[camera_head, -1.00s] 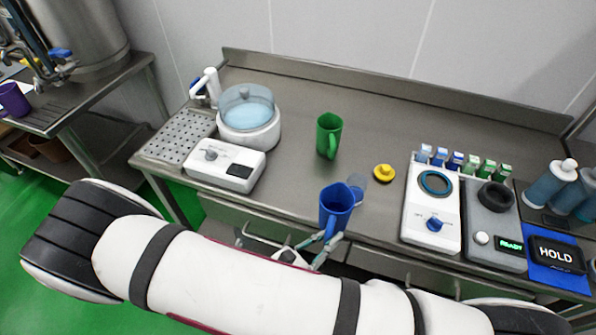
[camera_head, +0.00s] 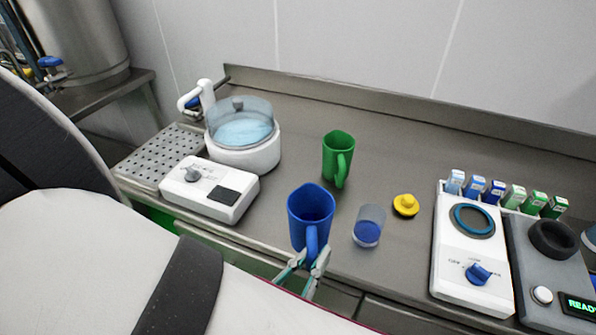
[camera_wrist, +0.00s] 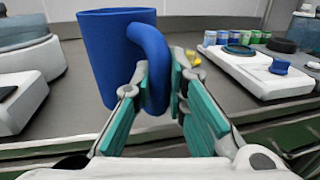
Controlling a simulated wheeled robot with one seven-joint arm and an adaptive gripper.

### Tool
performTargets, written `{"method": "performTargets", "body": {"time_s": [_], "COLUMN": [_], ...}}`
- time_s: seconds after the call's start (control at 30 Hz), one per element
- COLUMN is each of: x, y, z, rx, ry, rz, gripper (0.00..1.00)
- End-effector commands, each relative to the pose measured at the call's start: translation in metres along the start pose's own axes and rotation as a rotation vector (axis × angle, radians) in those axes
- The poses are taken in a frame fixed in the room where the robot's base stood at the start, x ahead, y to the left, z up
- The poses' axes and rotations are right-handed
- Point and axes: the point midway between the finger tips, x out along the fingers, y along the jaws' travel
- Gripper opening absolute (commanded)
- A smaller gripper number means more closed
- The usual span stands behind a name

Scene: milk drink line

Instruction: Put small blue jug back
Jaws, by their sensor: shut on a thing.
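The small blue jug (camera_head: 309,212) is upright at the front edge of the steel counter in the head view. My gripper (camera_head: 304,262) is shut on its handle from the front. The wrist view shows the jug (camera_wrist: 112,55) at upper left, with its handle between the teal pads of my gripper (camera_wrist: 160,95). I cannot tell whether the jug's base touches the counter. The inside of the jug is not clearly seen.
A green jug (camera_head: 338,155) stands behind. A clear cup with blue contents (camera_head: 368,228) and a yellow knob-like piece (camera_head: 405,205) are to the right. A white device (camera_head: 470,260) is farther right, a round-bowled machine (camera_head: 243,150) left.

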Motion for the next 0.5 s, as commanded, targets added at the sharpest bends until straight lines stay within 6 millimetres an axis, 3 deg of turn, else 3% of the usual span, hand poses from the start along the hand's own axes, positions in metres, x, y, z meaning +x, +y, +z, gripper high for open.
{"method": "performTargets", "body": {"time_s": [0.17,0.5], "x": [0.015,0.067], "y": [0.017,0.075], "z": [-0.001,-0.009], "rx": [0.003,0.004], "ry": [-0.003,-0.003], "rz": [0.001,0.0], "gripper": [0.0,0.0]}}
